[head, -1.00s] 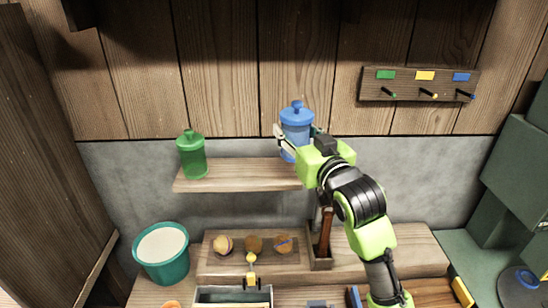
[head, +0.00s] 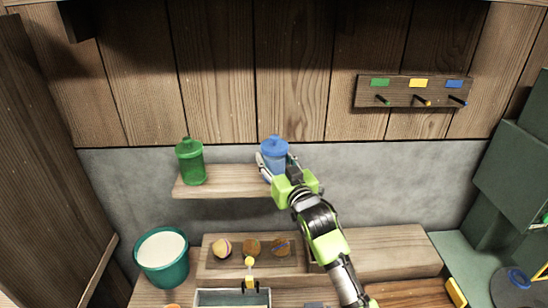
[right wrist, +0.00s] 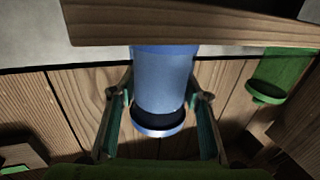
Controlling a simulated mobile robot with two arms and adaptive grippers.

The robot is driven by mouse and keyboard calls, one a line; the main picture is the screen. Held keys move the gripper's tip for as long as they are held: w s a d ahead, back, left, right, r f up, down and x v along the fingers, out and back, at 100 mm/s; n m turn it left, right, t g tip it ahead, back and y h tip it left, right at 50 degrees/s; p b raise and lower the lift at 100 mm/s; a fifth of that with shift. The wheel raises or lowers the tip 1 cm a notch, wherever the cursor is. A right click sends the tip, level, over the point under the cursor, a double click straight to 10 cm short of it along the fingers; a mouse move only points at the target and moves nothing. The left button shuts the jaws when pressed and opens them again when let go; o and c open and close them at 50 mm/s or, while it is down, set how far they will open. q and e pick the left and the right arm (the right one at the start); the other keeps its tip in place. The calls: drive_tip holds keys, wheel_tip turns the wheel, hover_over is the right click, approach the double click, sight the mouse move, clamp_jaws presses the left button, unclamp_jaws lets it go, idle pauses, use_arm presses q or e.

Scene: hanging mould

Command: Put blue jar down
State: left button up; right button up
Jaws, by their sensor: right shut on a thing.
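The blue jar (head: 274,150), with a knobbed lid, is upright at the right part of the wooden shelf (head: 222,184). My right gripper (head: 276,170) is shut on it from the front right. In the right wrist view, the two fingers (right wrist: 160,108) are on either side of the blue jar (right wrist: 162,80), and the shelf's edge (right wrist: 190,25) crosses its end. The jar's base is hidden, so I cannot tell whether it touches the shelf. My left gripper is not in view.
A green jar (head: 190,162) stands on the shelf's left part, with a gap before the blue jar. A hook rack (head: 412,91) hangs on the wall at right. Below are a teal bucket (head: 162,258) and a board with round items (head: 252,249).

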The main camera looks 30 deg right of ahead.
drive_tip(key=shift+r, duration=0.15)
drive_tip(key=o, duration=1.4)
drive_tip(key=shift+f, duration=0.25)
drive_tip(key=shift+r, duration=0.2)
drive_tip(key=shift+s+f, duration=0.1)
drive_tip(key=shift+s, duration=0.15)
drive_tip(key=shift+s+a+b, duration=0.3)
drive_tip(key=shift+s+b, duration=0.2)
drive_tip(key=shift+s, duration=1.4)
drive_tip(key=shift+s+a+b, duration=0.25)
drive_tip(key=shift+s+b, duration=0.3)
drive_tip(key=shift+s, duration=1.4)
drive_tip(key=shift+s+a+b, duration=0.3)
drive_tip(key=shift+s+b, duration=0.2)
drive_tip(key=shift+s, duration=1.4)
